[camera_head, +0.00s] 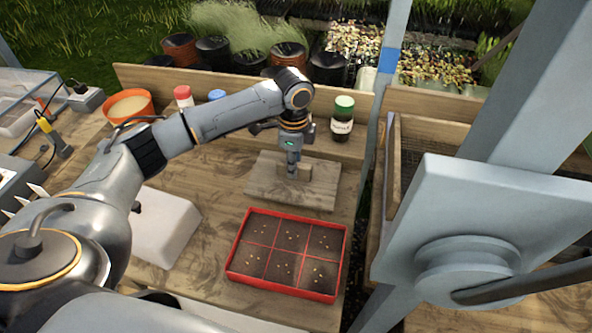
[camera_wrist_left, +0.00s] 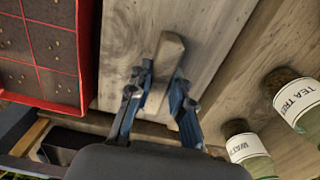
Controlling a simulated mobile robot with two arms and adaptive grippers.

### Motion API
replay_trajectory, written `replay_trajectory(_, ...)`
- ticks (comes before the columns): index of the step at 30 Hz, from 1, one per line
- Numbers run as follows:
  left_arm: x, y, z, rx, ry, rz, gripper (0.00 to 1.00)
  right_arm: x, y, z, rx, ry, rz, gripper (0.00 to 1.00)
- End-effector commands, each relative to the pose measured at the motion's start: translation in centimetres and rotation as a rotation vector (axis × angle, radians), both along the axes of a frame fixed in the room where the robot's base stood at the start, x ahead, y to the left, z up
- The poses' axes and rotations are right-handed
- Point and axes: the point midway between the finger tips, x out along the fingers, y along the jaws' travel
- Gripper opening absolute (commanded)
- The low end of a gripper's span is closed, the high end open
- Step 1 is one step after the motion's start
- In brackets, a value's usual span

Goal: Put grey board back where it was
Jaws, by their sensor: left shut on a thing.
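The grey board (camera_head: 318,190) is a flat, greyish wooden plate with a small upright wooden handle (camera_head: 303,172). In the head view it is level on or just above the wooden table, behind the red tray; I cannot tell whether it touches the tabletop. My left gripper (camera_head: 293,163) points down over its middle and is shut on the handle. In the left wrist view the board (camera_wrist_left: 212,40) fills the centre, and the handle (camera_wrist_left: 166,62) stands between the fingers of the left gripper (camera_wrist_left: 162,82). My right gripper is not in view.
A red seed tray (camera_head: 233,272) with soil in compartments is in front of the board. A green-capped bottle (camera_head: 342,125) stands behind it. A post (camera_head: 382,110) rises at right.

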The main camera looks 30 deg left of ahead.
Motion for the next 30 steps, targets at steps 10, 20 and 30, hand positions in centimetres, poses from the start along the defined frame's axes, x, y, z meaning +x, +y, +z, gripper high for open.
replay_trajectory(10, 1.3, 0.1, -2.9, 0.000, 0.003, -0.001, 0.00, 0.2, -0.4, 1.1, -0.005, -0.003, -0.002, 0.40)
replay_trajectory(20, 1.4, 0.1, -4.6, 0.000, -0.002, -0.001, 0.00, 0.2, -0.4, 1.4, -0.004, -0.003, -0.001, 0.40)
replay_trajectory(30, 1.3, 0.1, -4.9, 0.000, -0.001, -0.001, 0.43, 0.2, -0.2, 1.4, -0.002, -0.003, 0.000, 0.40)
